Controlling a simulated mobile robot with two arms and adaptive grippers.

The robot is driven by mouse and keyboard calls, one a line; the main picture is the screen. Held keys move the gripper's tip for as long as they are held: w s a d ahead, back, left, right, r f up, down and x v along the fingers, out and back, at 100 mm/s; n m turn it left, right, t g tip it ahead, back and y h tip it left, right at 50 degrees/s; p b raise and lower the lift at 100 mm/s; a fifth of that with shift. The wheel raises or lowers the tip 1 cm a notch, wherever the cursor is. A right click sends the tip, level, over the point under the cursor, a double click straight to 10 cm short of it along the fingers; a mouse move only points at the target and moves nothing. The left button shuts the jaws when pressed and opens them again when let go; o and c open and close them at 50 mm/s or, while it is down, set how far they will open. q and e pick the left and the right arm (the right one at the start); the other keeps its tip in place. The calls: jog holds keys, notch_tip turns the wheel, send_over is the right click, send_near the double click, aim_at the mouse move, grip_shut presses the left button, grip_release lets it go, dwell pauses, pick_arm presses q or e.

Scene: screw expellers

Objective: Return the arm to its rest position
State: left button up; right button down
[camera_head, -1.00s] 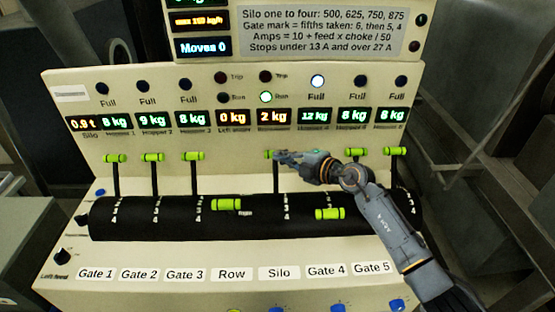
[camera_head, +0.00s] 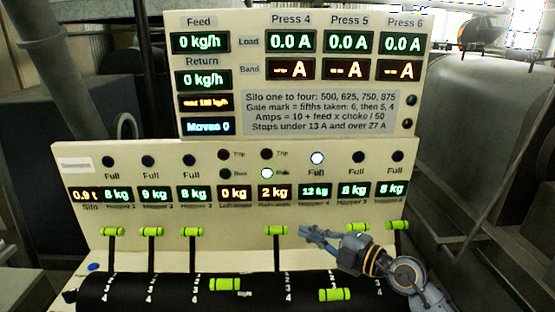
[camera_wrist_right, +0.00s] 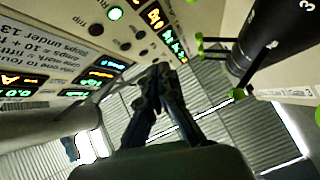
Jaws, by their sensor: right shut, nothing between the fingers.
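My right gripper (camera_head: 308,235) is shut and empty in front of the control panel. In the head view it is just right of a raised green lever handle (camera_head: 277,230), with a small gap between them in the picture. My right arm comes in from the lower right. In the right wrist view the closed fingers (camera_wrist_right: 160,75) point at the panel's display side, with nothing between them. My left gripper is not in view.
The panel (camera_head: 75,165) carries several levers on a black drum (camera_head: 180,292). Two green handles sit low, one left (camera_head: 224,284) and one right (camera_head: 334,294) of the middle; the others are up. A large grey tank (camera_head: 480,100) stands at the right.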

jog(key=s+d+r+m+t, duration=0.1)
jog(key=s+r+m+t, duration=0.3)
jog(key=r+m+t, duration=0.15)
jog(key=s+d+f+m+t+h, duration=0.2)
jog(key=d+m+t+h, duration=0.3)
jog(key=d+m+h, duration=0.4)
jog(key=s+d+f+m+g+h, duration=0.3)
jog(key=s+f+m+g+h, duration=0.1)
jog(key=f, duration=0.3)
jog(key=s+d+f+m+g+h, duration=0.3)
jog(key=s+f+m+g+h, duration=0.15)
jog(key=f, duration=0.35)
jog(key=s+a+f+n+g+y, duration=0.1)
jog(key=s+a+f+g+y, duration=0.15)
jog(key=s+f+g, duration=0.6)
jog(key=s+a+f+g+y, duration=0.25)
jog(key=s+f, duration=0.25)
jog(key=s, duration=0.8)
notch_tip(320, 180, down, 27)
jog(key=s+b, duration=0.1)
jog(key=b, duration=0.1)
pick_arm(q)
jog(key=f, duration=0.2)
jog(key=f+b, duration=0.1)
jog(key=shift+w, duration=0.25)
pick_arm(e)
jog(key=s+d+f+g, duration=0.1)
jog(key=s+d+f, duration=0.1)
jog(key=s+f, duration=1.5)
jog(key=shift+d+f+g, duration=0.3)
